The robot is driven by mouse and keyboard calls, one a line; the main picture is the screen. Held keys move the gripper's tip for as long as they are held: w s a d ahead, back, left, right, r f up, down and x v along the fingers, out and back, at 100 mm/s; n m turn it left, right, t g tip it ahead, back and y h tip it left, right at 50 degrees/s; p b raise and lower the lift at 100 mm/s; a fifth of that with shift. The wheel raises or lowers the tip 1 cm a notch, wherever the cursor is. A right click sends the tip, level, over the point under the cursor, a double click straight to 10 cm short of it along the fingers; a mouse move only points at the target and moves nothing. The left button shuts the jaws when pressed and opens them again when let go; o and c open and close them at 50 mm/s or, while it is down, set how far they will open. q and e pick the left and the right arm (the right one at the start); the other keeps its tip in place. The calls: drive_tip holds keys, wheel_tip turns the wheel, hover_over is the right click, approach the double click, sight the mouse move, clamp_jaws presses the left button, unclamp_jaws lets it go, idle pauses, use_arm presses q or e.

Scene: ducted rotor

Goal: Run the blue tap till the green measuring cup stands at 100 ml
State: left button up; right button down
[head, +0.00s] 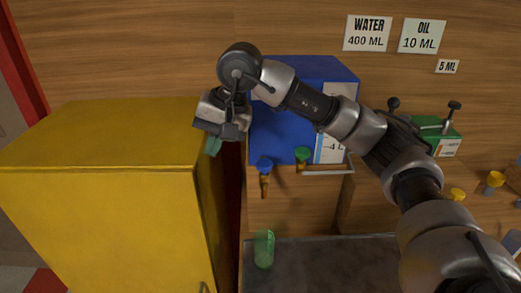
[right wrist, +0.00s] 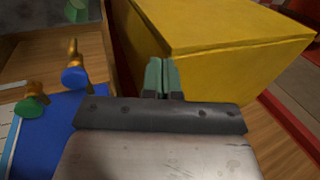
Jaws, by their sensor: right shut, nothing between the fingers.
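The blue tap (head: 264,165) sits low on the front of a blue tank (head: 275,105), with its brass spout pointing down. The green measuring cup (head: 263,248) stands on a dark surface (head: 330,262), roughly under that spout in the head view; its water level cannot be read. My right gripper (head: 213,146) is shut and empty, left of the blue tap and beside the yellow cabinet. In the right wrist view its green fingertips (right wrist: 162,77) are together, with the blue tap (right wrist: 74,76) to their left and the cup (right wrist: 75,10) at the top edge. My left gripper is out of view.
A green tap (head: 302,155) is close to the right of the blue one. The large yellow cabinet (head: 110,135) blocks the left. A green container (head: 445,143) stands at right. Wall signs read WATER 400 ML (head: 367,33), OIL 10 ML (head: 421,36) and 5 ML (head: 447,66).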

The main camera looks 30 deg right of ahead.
drive_tip(key=s+d+r+h, duration=0.1)
drive_tip(key=d+r+h, duration=0.4)
drive_tip(key=d, duration=0.5)
drive_tip(key=shift+d+r+t, duration=0.25)
drive_tip(key=shift+r+t, duration=0.05)
drive_tip(key=shift+r, duration=0.4)
drive_tip(key=shift+f, duration=0.1)
drive_tip(key=p, duration=0.4)
approach(261, 160)
drive_tip(key=x, duration=0.6)
drive_tip(key=shift+w+f, duration=0.1)
drive_tip(key=shift+f, duration=0.4)
